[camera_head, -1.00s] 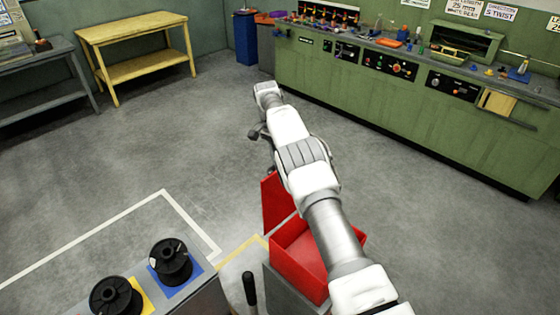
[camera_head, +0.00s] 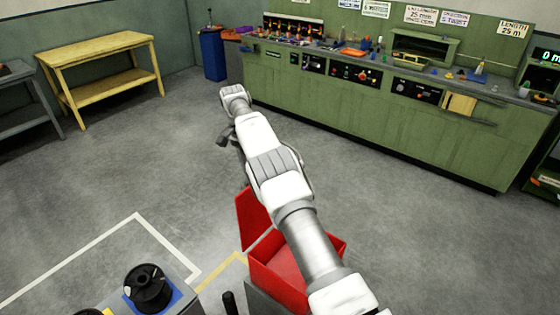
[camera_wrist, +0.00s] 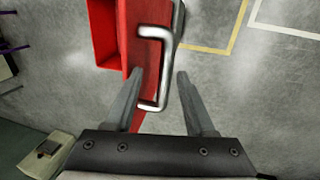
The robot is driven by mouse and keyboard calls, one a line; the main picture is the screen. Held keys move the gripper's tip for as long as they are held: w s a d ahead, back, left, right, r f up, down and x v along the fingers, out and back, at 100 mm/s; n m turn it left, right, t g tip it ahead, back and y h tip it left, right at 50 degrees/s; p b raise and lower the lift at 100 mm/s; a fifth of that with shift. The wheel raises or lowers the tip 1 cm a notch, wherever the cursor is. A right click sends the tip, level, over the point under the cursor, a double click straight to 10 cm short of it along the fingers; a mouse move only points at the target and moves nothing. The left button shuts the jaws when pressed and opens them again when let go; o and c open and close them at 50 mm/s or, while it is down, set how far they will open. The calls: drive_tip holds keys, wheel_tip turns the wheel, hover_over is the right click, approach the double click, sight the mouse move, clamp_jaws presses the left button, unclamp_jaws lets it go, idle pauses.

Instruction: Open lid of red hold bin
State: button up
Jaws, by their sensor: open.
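The red hold bin (camera_head: 258,270) stands at the bottom middle of the head view, partly covered by my arm. Its red lid (camera_head: 251,218) stands raised on the bin's far left side, and the bin's inside shows. In the wrist view the lid shows edge-on with a silver bar handle (camera_wrist: 166,68), and the bin's open box (camera_wrist: 106,45) is to its left. My gripper (camera_wrist: 160,76) is open. Its two fingers lie on either side of the handle's lower end, and I see no grip on it. Whether a finger touches the lid is unclear.
A black spool (camera_head: 147,288) on a blue mat sits on a grey stand at lower left. A black upright knob (camera_head: 230,302) is beside the bin. A yellow table (camera_head: 100,70) and a green workbench (camera_head: 370,125) stand farther back. The floor between is clear.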

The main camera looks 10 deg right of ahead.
drive_tip(key=shift+s+d+r+b, duration=0.1)
drive_tip(key=shift+d+r+b, duration=0.1)
drive_tip(key=shift+d+b, duration=0.2)
drive_tip(key=s+d+r+b, duration=0.3)
drive_tip(key=d+r, duration=0.3)
drive_tip(key=d, duration=0.4)
drive_tip(key=shift+s+d+r, duration=0.15)
drive_tip(key=shift+s+r, duration=0.2)
drive_tip(key=shift+t, duration=0.3)
drive_tip(key=c, duration=0.6)
clamp_jaws()
drive_tip(key=s+a+r+t+y, duration=0.1)
drive_tip(key=s+a+t+y, duration=0.1)
drive_tip(key=s+a+t, duration=0.4)
drive_tip(key=shift+n+t, duration=0.3)
drive_tip(key=shift+t, duration=0.2)
drive_tip(key=x, duration=0.3)
drive_tip(key=w+a+x, duration=0.1)
drive_tip(key=x, duration=0.3)
drive_tip(key=p+x, duration=0.1)
drive_tip(key=x, duration=0.2)
drive_tip(key=shift+w+a+r, duration=0.1)
drive_tip(key=shift+w+a, duration=0.1)
drive_tip(key=shift+w, duration=0.2)
